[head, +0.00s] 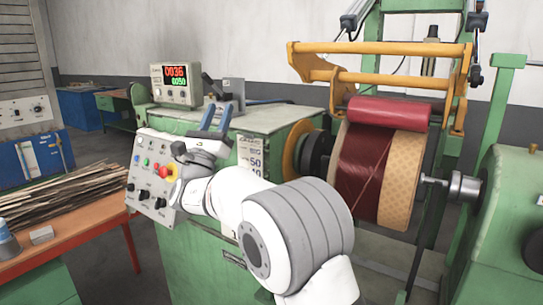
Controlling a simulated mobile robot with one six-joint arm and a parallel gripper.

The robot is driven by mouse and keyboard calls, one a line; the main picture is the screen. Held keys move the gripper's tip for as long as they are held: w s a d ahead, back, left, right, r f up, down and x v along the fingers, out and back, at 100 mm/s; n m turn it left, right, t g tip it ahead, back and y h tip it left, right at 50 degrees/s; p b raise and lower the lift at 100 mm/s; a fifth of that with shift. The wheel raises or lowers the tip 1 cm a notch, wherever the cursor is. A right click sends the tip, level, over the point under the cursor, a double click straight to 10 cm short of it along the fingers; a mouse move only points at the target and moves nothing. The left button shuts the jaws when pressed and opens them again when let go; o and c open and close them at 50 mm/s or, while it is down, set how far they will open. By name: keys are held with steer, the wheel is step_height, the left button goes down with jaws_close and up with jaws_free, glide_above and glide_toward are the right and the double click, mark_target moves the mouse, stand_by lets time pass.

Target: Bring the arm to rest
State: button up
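My white and grey arm reaches up from the bottom of the head view toward the green winding machine (195,255). Its dark wrist end is in front of the machine's control panel (152,172), beside the red emergency button on it. My gripper (215,118) seems to point up and away above the wrist, in front of the machine's top. Its fingers are small and partly merged with dark and blue parts there, so I cannot tell whether they are open or shut. No held object can be made out.
A coil (365,175) with dark red winding sits on the machine's spindle at right, under a yellow frame (385,48). A digital counter (175,84) stands on the machine. An orange table (95,222) with a pile of strips (65,190) is at left.

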steer(key=s+d+f+m+g+h+p, duration=0.15)
steer(key=d+m+g, duration=0.4)
steer(key=d, duration=0.65)
steer(key=s+d+f+m+g+h+p, duration=0.1)
steer(key=s+d+f+m+g+h, duration=0.15)
steer(key=d+m+g, duration=0.6)
steer(key=s+d+f+g+y+p, duration=0.25)
steer(key=s+d+f, duration=0.25)
steer(key=d, duration=0.5)
steer(key=s+d+f+m+g+y+p, duration=0.1)
steer(key=s+d+f+m+g+y, duration=0.15)
steer(key=s+f+m, duration=0.4)
steer(key=s+d+f+m+g+y+p, duration=0.1)
steer(key=s+d+f+m+g+y, duration=0.2)
steer(key=s, duration=0.6)
steer(key=s+a+f+m+g+y+p, duration=0.1)
steer(key=s+a+f+m+y+p, duration=0.1)
steer(key=s+a+f+m+y, duration=0.2)
steer(key=s+a+m+y, duration=0.2)
steer(key=s+a+m, duration=0.2)
steer(key=s+m, duration=0.1)
steer(key=shift+s+y, duration=0.4)
steer(key=shift+s, duration=0.4)
steer(key=shift+a+f, duration=0.1)
